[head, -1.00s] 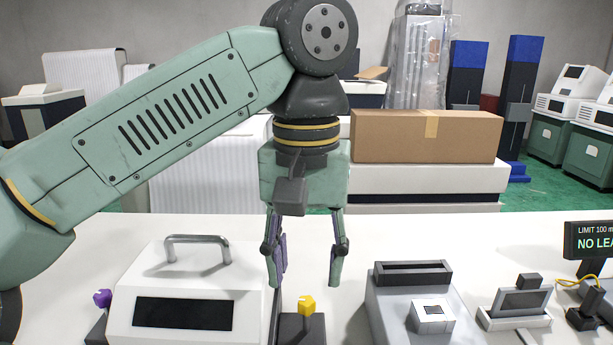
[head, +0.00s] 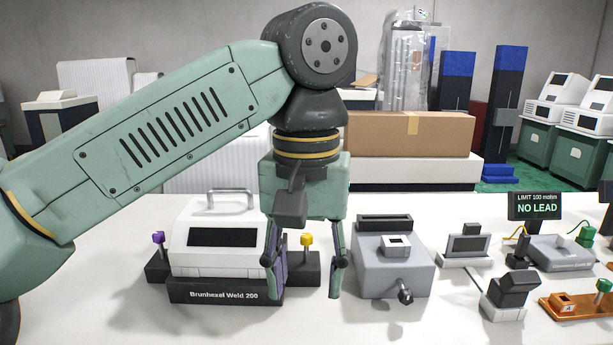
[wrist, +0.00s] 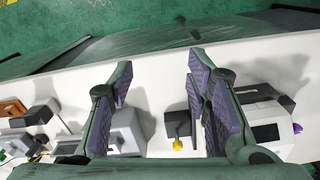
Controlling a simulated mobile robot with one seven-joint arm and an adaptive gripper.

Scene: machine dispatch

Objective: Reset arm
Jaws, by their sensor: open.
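My gripper (head: 306,275) hangs pointing down from my green arm, in the middle of the head view. Its two fingers are apart with nothing between them. In the head view it appears in front of the gap between the white Brunhexel Weld 200 machine (head: 190,263) and a grey box device (head: 392,273). In the wrist view the open fingers (wrist: 158,95) show purple pads. The white machine (wrist: 270,132) is on the right there and the grey device (wrist: 125,128) on the left.
A white table (head: 110,315) carries the devices. A purple knob (head: 158,238) and a yellow knob (head: 307,240) flank the welder. To the right are a small screen (head: 467,245), a "NO LEAD" display (head: 535,206) and an orange board (head: 575,306). A cardboard box (head: 410,135) stands behind.

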